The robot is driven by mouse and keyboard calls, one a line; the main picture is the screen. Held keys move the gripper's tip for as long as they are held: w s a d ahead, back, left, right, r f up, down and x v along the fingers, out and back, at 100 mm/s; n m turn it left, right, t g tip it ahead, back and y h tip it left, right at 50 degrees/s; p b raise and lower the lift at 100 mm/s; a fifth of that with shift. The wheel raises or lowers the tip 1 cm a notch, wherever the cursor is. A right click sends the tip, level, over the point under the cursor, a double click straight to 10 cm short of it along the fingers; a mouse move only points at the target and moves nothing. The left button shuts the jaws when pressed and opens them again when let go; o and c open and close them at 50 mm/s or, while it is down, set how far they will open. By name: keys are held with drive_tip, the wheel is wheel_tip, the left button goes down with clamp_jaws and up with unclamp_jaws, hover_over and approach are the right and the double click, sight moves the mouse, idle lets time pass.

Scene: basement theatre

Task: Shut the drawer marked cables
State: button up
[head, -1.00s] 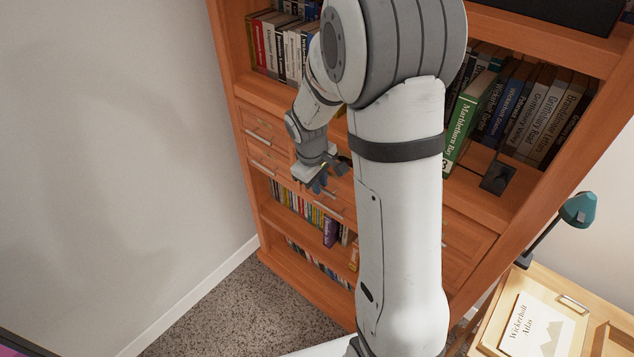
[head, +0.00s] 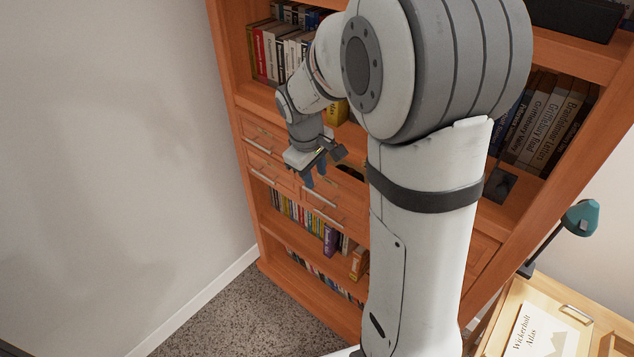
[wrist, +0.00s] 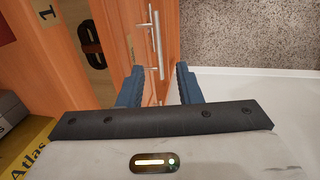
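A drawer (wrist: 97,62) stands partly pulled out of the wooden bookcase, with a dark coiled item (wrist: 91,38) inside. Its open top also shows beside my arm in the head view (head: 350,172). I cannot read a "cables" label on it. A metal bar handle (wrist: 159,45) is on the drawer front. My gripper (head: 314,178) is in front of the drawers, pointing down. In the wrist view its blue fingers (wrist: 159,86) are apart, with the handle's near end seen between them. I cannot tell whether they touch it. My arm hides part of the drawer.
Two more drawers with handles are at the left (head: 262,142). Shelves of books (head: 295,215) lie below, and a yellow book (wrist: 25,148) is close by my gripper. A white wall (head: 110,150) is at the left. A desk (head: 515,300) with a teal lamp (head: 582,217) stands right.

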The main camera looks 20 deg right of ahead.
drive_tip(key=shift+r, duration=0.25)
drive_tip(key=shift+c, duration=0.3)
